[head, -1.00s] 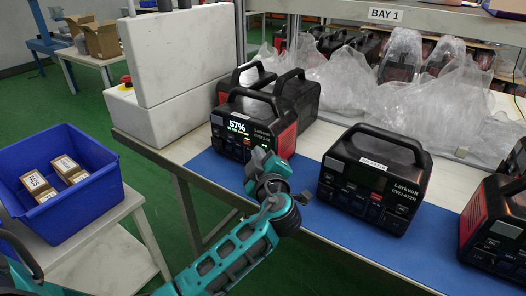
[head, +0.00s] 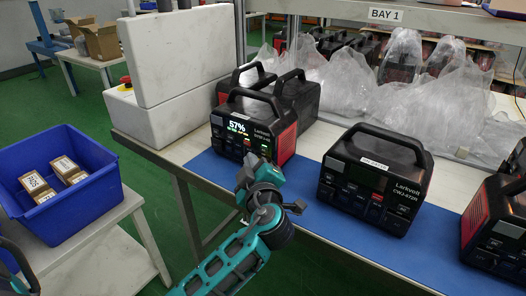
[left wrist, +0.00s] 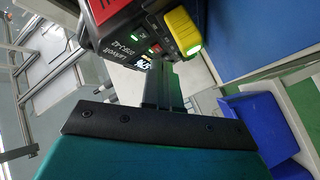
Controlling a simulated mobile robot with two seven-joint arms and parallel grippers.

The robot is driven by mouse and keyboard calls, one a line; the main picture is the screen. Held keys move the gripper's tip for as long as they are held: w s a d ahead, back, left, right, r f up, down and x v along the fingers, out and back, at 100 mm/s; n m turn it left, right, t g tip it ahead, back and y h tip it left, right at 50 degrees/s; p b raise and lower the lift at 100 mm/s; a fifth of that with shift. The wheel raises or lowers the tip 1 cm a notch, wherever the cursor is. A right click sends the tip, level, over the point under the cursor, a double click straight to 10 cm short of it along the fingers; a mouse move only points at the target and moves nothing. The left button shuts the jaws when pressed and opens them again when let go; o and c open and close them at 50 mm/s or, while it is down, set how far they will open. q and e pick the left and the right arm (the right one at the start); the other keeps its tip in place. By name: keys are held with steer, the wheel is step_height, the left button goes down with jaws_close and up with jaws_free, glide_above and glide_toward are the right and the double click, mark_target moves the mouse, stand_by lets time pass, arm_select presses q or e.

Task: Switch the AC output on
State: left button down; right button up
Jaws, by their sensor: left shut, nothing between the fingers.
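A black and red power station (head: 284,143) with a top handle stands on the blue mat; its lit display (head: 238,127) reads 57%. In the left wrist view the same station (left wrist: 108,14) shows sideways, with small green lights (left wrist: 156,48) on its front and a yellow piece (left wrist: 178,34) with a bright green glow at its end. My left gripper (head: 245,172) is in front of the station's lower front, shut and empty. Its fingers also show in the left wrist view (left wrist: 162,88), apparently just short of the panel. My right gripper is not in view.
Another power station (head: 375,180) with a dark display stands to the right on the blue mat (head: 315,222), and a third (head: 500,230) at the right edge. Plastic-wrapped units (head: 350,85) stand behind. A blue bin (head: 75,195) with small boxes is on the left.

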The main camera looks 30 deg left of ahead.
arm_select(q)
steer(key=s, duration=0.2)
steer(key=s+b, duration=0.1)
steer(key=s, duration=0.1)
steer(key=shift+s+a, duration=0.2)
steer(key=shift+s, duration=0.15)
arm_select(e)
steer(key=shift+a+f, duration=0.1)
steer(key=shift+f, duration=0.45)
